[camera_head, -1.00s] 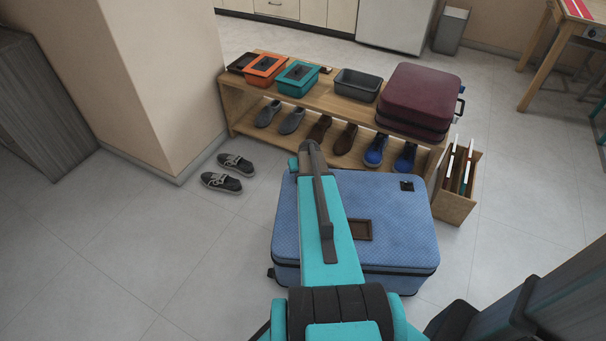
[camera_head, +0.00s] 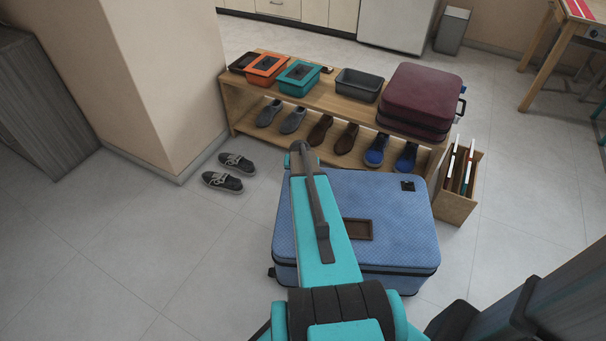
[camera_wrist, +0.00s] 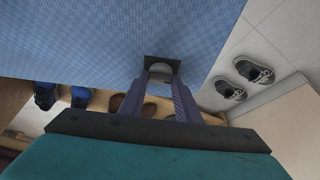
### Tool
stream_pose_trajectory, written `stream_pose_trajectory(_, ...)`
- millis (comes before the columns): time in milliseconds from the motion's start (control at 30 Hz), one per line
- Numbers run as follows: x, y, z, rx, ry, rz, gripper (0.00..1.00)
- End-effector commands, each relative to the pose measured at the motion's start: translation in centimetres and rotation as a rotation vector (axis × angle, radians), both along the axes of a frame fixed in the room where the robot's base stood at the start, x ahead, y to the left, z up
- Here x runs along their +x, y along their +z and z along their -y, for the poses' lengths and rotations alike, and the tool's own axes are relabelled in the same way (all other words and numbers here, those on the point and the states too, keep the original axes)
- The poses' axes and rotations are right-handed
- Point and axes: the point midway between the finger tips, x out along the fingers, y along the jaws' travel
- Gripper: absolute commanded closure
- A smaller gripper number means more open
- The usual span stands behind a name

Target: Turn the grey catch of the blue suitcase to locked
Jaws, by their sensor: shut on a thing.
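The blue suitcase (camera_head: 400,225) lies flat on the floor in front of the wooden shoe bench. It also fills the upper left of the wrist view (camera_wrist: 80,35). The grey catch (camera_wrist: 160,72) sits on a dark plate near the suitcase's edge in the wrist view. My gripper (camera_wrist: 160,80) has one finger on each side of the catch and is shut on it. In the head view my arm hides the gripper and this catch. How far the catch is turned I cannot tell.
The bench (camera_head: 335,90) behind the suitcase holds boxes, a grey tray (camera_head: 358,85) and a maroon suitcase (camera_head: 420,98), with shoes below. Dark shoes (camera_head: 222,182) lie on the floor at left. A wooden file box (camera_head: 455,205) stands right of the bench.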

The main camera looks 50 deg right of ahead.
Motion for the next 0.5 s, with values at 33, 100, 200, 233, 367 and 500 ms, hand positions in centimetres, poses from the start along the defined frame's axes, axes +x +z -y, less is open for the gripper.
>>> stream_pose_trajectory(33, -0.02, 0.00, -0.06, 0.002, -0.003, 0.000, 0.93)
stream_pose_trajectory(100, -0.02, -0.01, -0.06, 0.002, -0.003, 0.000, 0.93)
stream_pose_trajectory(200, -0.02, -0.01, -0.06, 0.003, -0.002, 0.000, 0.93)
stream_pose_trajectory(233, -0.02, -0.01, -0.06, 0.003, -0.002, 0.000, 0.93)
stream_pose_trajectory(367, -0.01, -0.01, -0.05, 0.002, -0.001, 0.001, 0.52)
stream_pose_trajectory(500, -0.01, -0.01, -0.03, 0.002, -0.001, 0.000, 0.52)
